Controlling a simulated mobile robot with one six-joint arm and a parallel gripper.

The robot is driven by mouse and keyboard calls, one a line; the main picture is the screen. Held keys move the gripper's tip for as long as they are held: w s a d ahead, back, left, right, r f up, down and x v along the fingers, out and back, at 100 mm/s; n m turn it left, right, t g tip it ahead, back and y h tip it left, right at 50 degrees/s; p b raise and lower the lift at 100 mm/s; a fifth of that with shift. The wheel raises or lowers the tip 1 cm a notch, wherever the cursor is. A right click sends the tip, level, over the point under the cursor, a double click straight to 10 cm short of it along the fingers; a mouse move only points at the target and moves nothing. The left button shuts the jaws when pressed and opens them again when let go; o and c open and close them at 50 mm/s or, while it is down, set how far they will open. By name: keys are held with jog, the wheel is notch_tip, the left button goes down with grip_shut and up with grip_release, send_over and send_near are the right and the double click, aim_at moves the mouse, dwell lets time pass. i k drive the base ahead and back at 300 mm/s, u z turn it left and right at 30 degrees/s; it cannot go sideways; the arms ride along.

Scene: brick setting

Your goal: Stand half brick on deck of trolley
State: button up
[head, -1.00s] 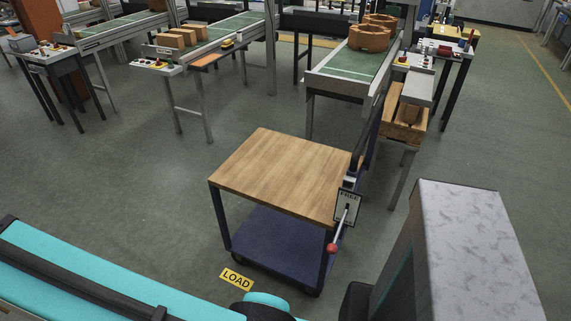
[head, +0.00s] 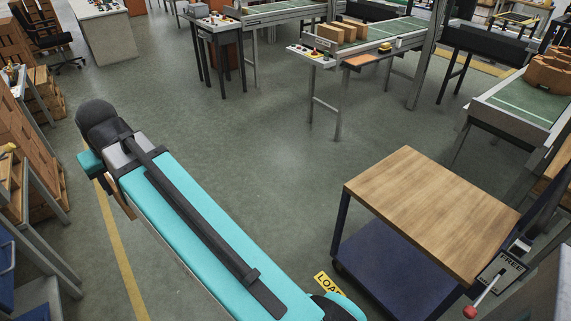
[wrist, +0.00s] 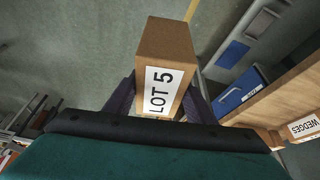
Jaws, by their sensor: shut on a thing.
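In the wrist view, my gripper (wrist: 158,108) is shut on a brown half brick (wrist: 167,48) with a white "LOT 5" label. A dark finger stands on each side of the brick, and grey floor shows beyond it. In the head view my turquoise arm reaches toward the left; its fingers cannot be made out there. The trolley (head: 385,262) stands at the lower right of the head view, well apart from the arm's far end. Its light wooden deck (head: 430,205) is bare, above a dark blue lower shelf.
A "FREE" sign (head: 503,268) and a red-knobbed lever (head: 484,296) are at the trolley's right corner. Shelves of brown blocks (head: 15,150) line the left. Conveyors (head: 380,35) stand behind. Open floor (head: 270,140) lies between.

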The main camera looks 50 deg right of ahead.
aim_at(420, 212)
jog(key=i, duration=1.6)
jog(key=z, duration=0.05)
jog(key=k, duration=0.1)
jog(key=z, duration=2.25)
